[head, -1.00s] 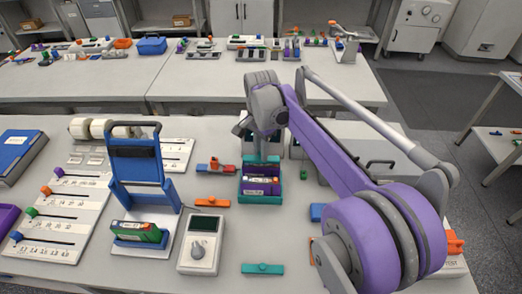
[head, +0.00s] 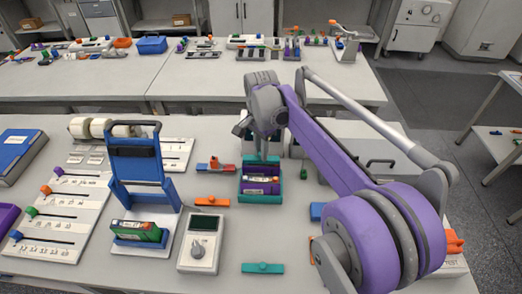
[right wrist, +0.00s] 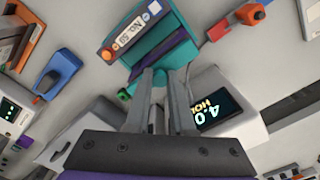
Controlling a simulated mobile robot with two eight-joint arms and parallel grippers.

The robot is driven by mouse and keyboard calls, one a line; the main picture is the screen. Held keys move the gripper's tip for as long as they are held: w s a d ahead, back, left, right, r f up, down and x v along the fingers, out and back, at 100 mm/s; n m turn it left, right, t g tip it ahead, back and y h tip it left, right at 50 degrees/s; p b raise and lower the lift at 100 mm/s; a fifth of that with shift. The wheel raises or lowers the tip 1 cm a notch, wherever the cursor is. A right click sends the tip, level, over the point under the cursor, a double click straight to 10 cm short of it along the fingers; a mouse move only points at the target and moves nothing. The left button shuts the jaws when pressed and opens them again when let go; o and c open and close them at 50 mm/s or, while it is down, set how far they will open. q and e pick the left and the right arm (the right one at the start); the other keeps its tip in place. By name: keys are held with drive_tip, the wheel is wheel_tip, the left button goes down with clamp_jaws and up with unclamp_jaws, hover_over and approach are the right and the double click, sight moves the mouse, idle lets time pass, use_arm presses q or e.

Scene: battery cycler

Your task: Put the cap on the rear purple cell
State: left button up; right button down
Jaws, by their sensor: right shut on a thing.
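A teal holder (head: 245,198) stands mid-table with purple cells in it. The front purple cell (head: 258,188) carries a white label and an orange end; its label (right wrist: 127,36) reads "No. 59" in the right wrist view. The rear purple cell (right wrist: 165,52) lies behind it, partly hidden by the holder and my fingers. My right gripper (head: 263,153) is over the rear of the holder, pointing down. My left gripper is not in view.
A blue stand (head: 135,165) with a green cell, a grey meter (head: 200,243) and an orange piece (head: 212,202) are left of the holder. A teal piece (head: 262,268) lies in front. A lit display box (right wrist: 222,105) is close beside my fingers.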

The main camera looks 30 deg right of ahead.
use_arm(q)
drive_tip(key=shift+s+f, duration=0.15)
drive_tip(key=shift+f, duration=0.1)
use_arm(e)
drive_tip(key=shift+f, duration=0.4)
drive_tip(key=shift+c, duration=1.1)
unclamp_jaws()
drive_tip(key=shift+r, duration=0.1)
drive_tip(key=shift+r+p, duration=1.45)
drive_tip(key=shift+r, duration=2)
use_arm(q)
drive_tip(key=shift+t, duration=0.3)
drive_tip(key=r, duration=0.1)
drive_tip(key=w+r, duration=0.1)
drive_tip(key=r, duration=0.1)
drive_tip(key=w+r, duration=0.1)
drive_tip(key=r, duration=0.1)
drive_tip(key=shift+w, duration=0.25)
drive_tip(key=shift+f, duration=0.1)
use_arm(e)
clamp_jaws()
